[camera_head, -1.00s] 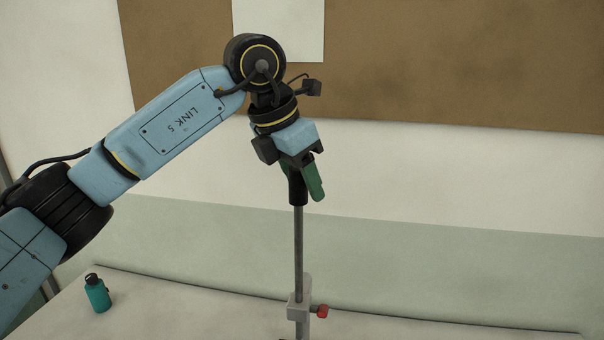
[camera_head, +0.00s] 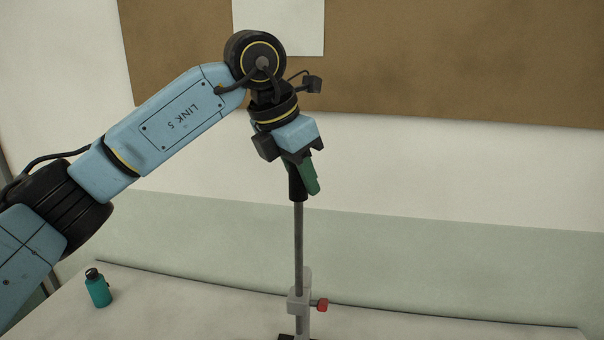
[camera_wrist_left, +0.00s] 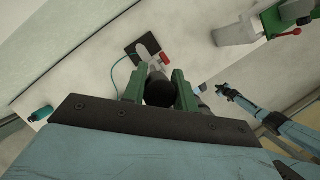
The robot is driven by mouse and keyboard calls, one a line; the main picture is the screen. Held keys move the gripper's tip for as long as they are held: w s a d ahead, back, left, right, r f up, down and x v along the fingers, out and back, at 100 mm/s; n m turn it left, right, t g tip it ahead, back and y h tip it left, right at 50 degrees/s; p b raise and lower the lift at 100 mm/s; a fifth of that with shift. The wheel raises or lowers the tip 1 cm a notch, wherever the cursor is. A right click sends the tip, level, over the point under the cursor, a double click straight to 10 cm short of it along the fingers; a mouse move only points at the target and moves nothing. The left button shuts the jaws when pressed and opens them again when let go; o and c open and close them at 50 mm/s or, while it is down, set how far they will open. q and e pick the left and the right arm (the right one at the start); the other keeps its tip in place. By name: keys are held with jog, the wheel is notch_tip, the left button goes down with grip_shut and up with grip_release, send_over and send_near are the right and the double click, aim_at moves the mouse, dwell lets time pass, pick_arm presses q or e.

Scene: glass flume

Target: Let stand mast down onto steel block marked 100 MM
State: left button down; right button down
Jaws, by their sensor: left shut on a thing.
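The stand mast is an upright dark grey rod (camera_head: 298,240) with a black grip at its top. My left gripper (camera_head: 302,178) is shut on that black grip; its green fingers also show around the grip in the left wrist view (camera_wrist_left: 160,92). The rod runs down to a grey clamp (camera_head: 298,301) with a red knob. A dark base (camera_wrist_left: 145,47) shows beneath it in the wrist view. I cannot make out the steel block marked 100 MM. My right gripper (camera_wrist_left: 227,92) shows small in the wrist view, away from the mast; its jaws are unclear.
A teal bottle (camera_head: 98,288) stands on the pale bench (camera_head: 180,300) at the left, clear of the mast. A thin teal cable (camera_wrist_left: 117,76) lies by the base. A grey fixture (camera_wrist_left: 237,32) with a red lever stands off to one side. A brown board hangs behind.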

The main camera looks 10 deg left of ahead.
pick_arm(q)
notch_tip(320, 180, down, 9)
jog(key=b, duration=0.6)
jog(key=c, duration=1.1)
grip_release()
jog(key=b, duration=0.2)
send_near(302, 223)
jog(key=r, duration=0.1)
jog(key=a+r, duration=0.1)
jog(key=shift+r, duration=0.35)
